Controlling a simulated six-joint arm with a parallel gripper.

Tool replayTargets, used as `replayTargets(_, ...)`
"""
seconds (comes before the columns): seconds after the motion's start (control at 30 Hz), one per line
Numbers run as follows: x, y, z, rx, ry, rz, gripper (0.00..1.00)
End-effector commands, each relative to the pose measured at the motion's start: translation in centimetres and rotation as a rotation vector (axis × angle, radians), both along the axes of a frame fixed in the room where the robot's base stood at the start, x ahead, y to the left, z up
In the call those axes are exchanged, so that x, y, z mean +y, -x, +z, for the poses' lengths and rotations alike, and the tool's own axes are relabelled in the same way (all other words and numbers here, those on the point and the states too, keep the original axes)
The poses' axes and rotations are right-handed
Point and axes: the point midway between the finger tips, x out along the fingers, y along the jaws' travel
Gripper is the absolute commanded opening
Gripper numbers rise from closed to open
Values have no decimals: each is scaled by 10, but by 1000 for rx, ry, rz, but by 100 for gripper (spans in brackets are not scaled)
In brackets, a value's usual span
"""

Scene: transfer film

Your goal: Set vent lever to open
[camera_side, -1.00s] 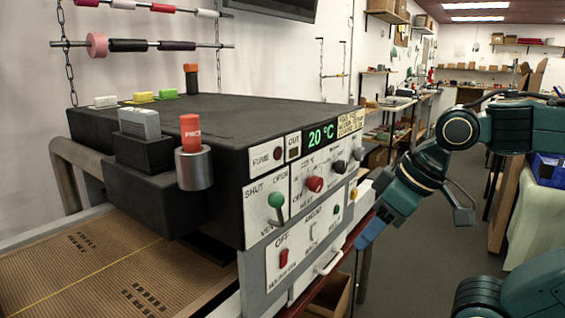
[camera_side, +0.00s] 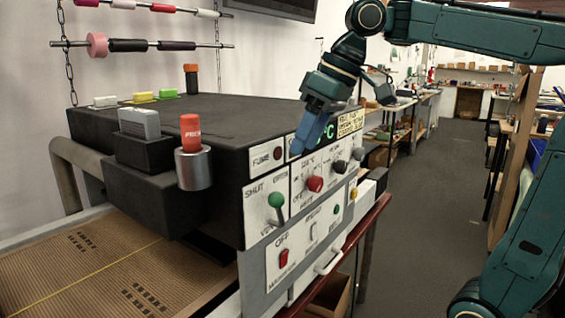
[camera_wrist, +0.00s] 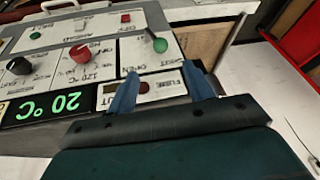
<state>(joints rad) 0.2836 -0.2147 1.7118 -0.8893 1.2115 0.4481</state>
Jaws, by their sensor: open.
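The vent lever, with a round green knob (camera_side: 275,200), is on the white front panel, under the SHUT and OPEN labels. In the wrist view its green knob (camera_wrist: 160,45) is just beyond the gap between my fingertips. Its stem leans toward the SHUT side in that upside-down view. My gripper (camera_side: 296,150) is in front of the panel's upper part, above and to the right of the lever, and covers part of the temperature display. In the wrist view my gripper (camera_wrist: 160,69) has its two blue fingers apart, with nothing between them. It appears clear of the knob.
A metal cup (camera_side: 193,168) with a red cylinder projects at the left.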

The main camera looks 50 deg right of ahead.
Motion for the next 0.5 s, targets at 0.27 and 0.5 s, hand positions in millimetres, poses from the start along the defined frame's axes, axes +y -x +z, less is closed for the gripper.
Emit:
replayTargets(0.27,-1,-1,1,0,2,2,51)
replayTargets(0.5,1,-3,-4,2,-1,4,51)
